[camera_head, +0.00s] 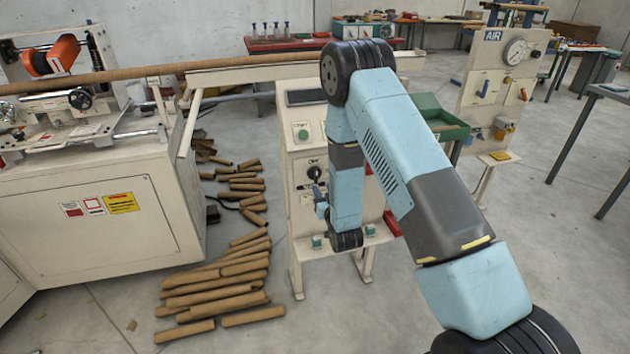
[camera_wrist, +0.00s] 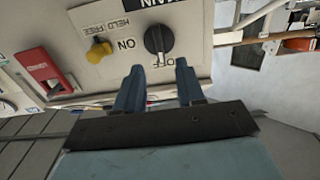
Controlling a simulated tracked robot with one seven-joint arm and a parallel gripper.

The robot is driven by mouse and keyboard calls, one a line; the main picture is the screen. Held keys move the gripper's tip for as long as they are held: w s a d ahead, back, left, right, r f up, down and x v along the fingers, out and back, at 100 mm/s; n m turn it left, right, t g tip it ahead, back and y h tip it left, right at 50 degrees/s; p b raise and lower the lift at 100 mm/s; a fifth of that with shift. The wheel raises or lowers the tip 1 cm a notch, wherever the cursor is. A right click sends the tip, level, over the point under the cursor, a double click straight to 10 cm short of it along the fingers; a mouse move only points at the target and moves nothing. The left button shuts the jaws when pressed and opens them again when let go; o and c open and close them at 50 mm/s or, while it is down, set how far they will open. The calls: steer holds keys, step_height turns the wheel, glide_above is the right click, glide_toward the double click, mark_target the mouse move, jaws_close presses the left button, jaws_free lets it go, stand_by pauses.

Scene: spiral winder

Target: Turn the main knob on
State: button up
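The main knob (camera_wrist: 156,40) is black with a pale pointer line. In the head view, a black knob (camera_head: 315,173) on the cream console front appears to be the same one. My gripper (camera_wrist: 158,67) is open, its two blue fingers apart with nothing between them. The fingertips are just short of the knob, one to each side in the picture. In the head view, my gripper (camera_head: 321,205) is small and close to the console front.
The console has a green button (camera_head: 303,133). Brown tubes (camera_head: 225,285) lie on the floor left of it. An air panel (camera_head: 500,80) stands behind, to the right.

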mark_target(317, 177)
steer(key=x, duration=0.7)
